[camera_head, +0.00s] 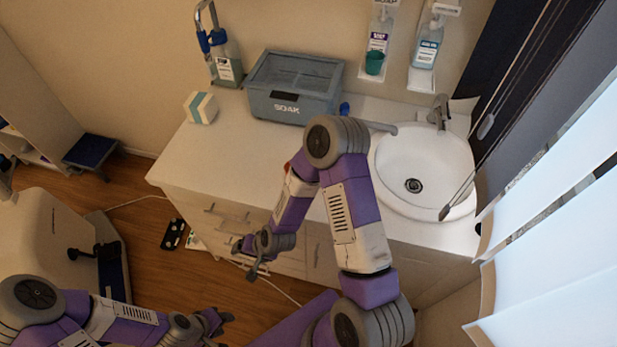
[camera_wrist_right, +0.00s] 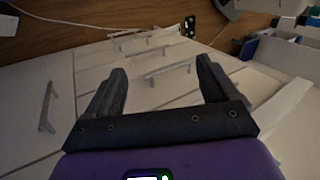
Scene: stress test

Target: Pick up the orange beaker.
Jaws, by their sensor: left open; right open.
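No orange beaker shows clearly in either view. A small orange-red patch (camera_head: 287,167) shows at the edge of my right arm over the counter; most of whatever it belongs to is hidden, and I cannot tell what it is. My right gripper (camera_head: 252,267) is open, in front of the cabinet drawers and below the counter top. In the right wrist view its two fingers (camera_wrist_right: 162,88) are apart with nothing between them, facing the drawer fronts. My left gripper (camera_head: 220,324) is open and low at the bottom left, over the wooden floor, away from the counter.
The white counter (camera_head: 230,150) holds a grey SOAK box (camera_head: 292,88), a blue-and-white block (camera_head: 201,107), a bottle (camera_head: 227,67) and a round sink (camera_head: 425,165). A green cup (camera_head: 374,62) hangs by the wall dispensers. Drawer handles (camera_wrist_right: 168,71) stick out near my right gripper.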

